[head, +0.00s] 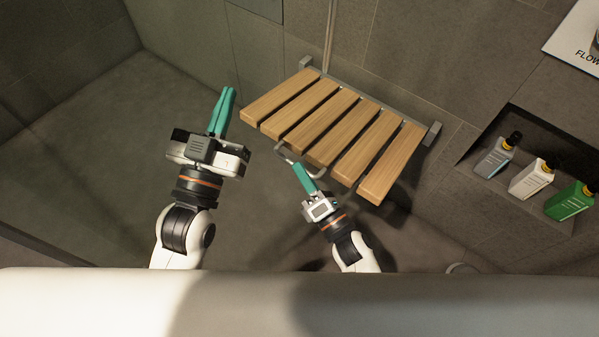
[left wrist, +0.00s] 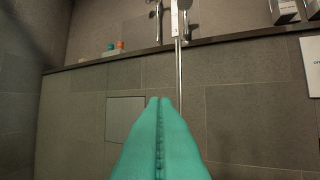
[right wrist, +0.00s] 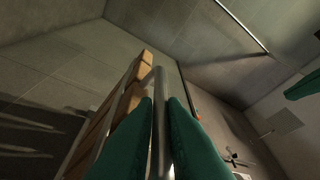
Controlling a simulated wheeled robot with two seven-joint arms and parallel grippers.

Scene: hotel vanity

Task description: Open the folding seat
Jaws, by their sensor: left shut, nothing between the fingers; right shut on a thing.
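The folding seat (head: 344,133) has several light wooden slats on a grey metal frame and is fixed to the tiled wall. It is swung out from the wall, its slats facing up; its exact tilt is hard to judge. A bent metal bar (head: 283,150) shows at its front edge. My right gripper (head: 299,168) is at that edge, shut on the bar. In the right wrist view the bar (right wrist: 160,84) runs between the fingers, beside the slats (right wrist: 120,95). My left gripper (head: 227,92) is shut and empty, left of the seat and apart from it.
A wall niche (head: 475,168) at right holds a grey bottle (head: 493,159), a white bottle (head: 531,180) and a green bottle (head: 569,202). A vertical shower rail (left wrist: 178,70) shows in the left wrist view. The floor at left is clear. A pale rounded edge (head: 420,300) crosses the front.

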